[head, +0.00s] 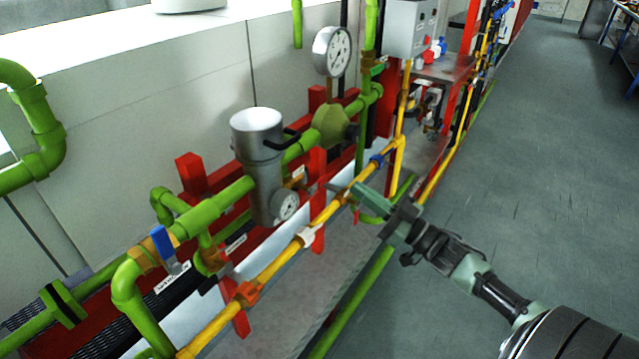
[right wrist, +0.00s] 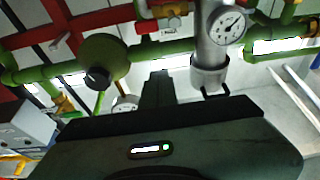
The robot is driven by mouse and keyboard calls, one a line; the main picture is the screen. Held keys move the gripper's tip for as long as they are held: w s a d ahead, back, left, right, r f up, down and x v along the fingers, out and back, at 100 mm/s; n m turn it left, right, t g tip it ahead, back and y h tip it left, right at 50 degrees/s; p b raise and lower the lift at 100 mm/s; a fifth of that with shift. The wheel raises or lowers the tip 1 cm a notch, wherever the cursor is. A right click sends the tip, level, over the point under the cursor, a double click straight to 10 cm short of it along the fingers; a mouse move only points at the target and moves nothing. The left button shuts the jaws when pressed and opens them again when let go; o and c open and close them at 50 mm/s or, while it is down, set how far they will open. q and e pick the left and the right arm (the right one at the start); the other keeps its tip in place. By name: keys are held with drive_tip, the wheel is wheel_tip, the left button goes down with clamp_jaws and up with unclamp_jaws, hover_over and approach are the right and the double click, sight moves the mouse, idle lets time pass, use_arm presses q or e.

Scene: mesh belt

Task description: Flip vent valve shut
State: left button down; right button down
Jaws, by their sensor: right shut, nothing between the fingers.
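I cannot tell for sure which fitting is the vent valve. A blue lever handle (head: 163,243) stands tilted on the green pipe (head: 215,208) at the left of the head view. A smaller blue fitting (head: 377,160) is on the yellow pipe (head: 330,212), close to my right gripper. My right gripper (head: 345,190) is shut and empty, its tips beside the yellow pipe, to the right of the grey canister (head: 258,150). In the right wrist view its fingers (right wrist: 157,88) point toward the pipework. My left gripper is not in view.
A large pressure gauge (head: 332,51) stands above a round green body (head: 331,124), and a small gauge (head: 285,205) is on the canister. Red frame bars (head: 190,173) support the pipes. A grey box (head: 410,28) is farther back. The floor (head: 530,150) at right is clear.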

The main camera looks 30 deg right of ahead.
wheel_tip(320, 180, up, 4)
drive_tip(key=f+p, duration=0.1)
drive_tip(key=p, duration=0.1)
hover_over(318, 185)
drive_tip(key=d, duration=0.2)
drive_tip(key=shift+s+a+f+b, duration=0.15)
drive_tip(key=shift+s+f, duration=0.2)
drive_tip(key=shift+f, duration=0.6)
drive_tip(key=shift+s+d+f+b, duration=0.15)
drive_tip(key=shift+s+f, duration=0.15)
drive_tip(key=shift+f, duration=0.6)
